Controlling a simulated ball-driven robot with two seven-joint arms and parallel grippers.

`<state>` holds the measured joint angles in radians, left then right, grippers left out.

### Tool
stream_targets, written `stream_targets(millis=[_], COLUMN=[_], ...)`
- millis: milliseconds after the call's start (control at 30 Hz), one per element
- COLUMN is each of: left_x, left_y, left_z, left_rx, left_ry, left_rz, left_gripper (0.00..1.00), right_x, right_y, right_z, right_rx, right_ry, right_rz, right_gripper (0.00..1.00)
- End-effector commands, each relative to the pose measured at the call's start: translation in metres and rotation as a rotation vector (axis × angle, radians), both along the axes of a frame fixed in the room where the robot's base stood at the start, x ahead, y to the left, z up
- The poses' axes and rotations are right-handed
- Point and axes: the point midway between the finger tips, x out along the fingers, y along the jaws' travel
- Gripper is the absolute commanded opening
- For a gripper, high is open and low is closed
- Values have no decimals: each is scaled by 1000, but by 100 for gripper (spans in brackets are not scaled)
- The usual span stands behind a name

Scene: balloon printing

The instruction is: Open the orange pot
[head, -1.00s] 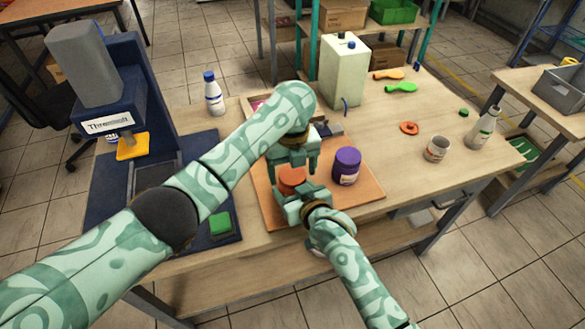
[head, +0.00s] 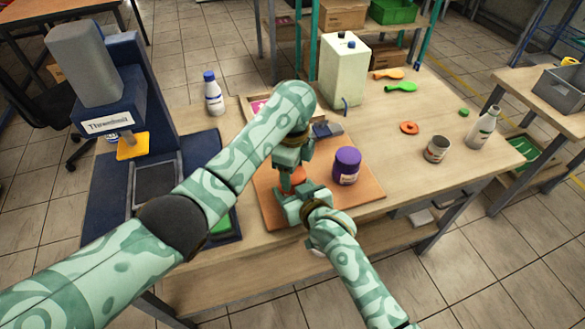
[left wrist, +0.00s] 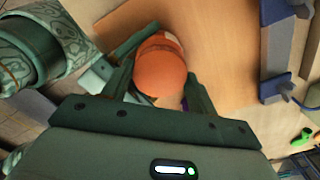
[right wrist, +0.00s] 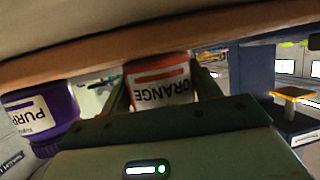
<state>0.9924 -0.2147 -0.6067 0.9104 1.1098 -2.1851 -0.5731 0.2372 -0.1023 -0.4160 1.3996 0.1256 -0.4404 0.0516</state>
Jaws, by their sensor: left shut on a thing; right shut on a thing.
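The orange pot (head: 298,176) stands on the orange-brown board (head: 360,198), mostly hidden by both grippers in the head view. My left gripper (head: 291,182) comes down from above. In the left wrist view its fingers are on either side of the round orange lid (left wrist: 160,72), shut on it. My right gripper (head: 300,191) reaches in low from the front. In the right wrist view its fingers are shut on the pot's body, labelled ORANGE (right wrist: 160,88). I cannot see a gap between lid and body.
A purple pot (head: 347,167) stands close to the right of the grippers. Behind are a tray (head: 250,100) and a large pale canister (head: 343,72). The blue printing machine (head: 125,75) is at left. A cup (head: 437,149) and bottle (head: 484,128) stand at right.

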Motion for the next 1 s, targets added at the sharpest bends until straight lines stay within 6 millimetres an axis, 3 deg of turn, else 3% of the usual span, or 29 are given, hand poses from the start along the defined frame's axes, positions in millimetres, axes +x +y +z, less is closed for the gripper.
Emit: stream_targets(millis=[267, 300, 333, 367, 667, 1000], left_x=[0, 0, 0, 0, 0, 0], left_y=[0, 0, 0, 0, -1, 0], left_z=[1, 1, 1, 1, 4, 45], left_rx=[-1, -1, -1, -1, -1, -1], left_ry=[-2, -2, -2, -2, -1, -2], left_rz=[13, 13, 12, 12, 10, 10], left_gripper=[31, 70, 78, 80, 80, 77], right_x=[-1, -1, -1, -1, 0, 0], right_y=[1, 1, 1, 1, 1, 0], right_z=[0, 0, 0, 0, 0, 0], right_rx=[0, 0, 0, 1, 0, 0], right_ry=[0, 0, 0, 0, 0, 0], right_rz=[2, 2, 2, 2, 1, 1], right_gripper=[0, 0, 0, 0, 0, 0])
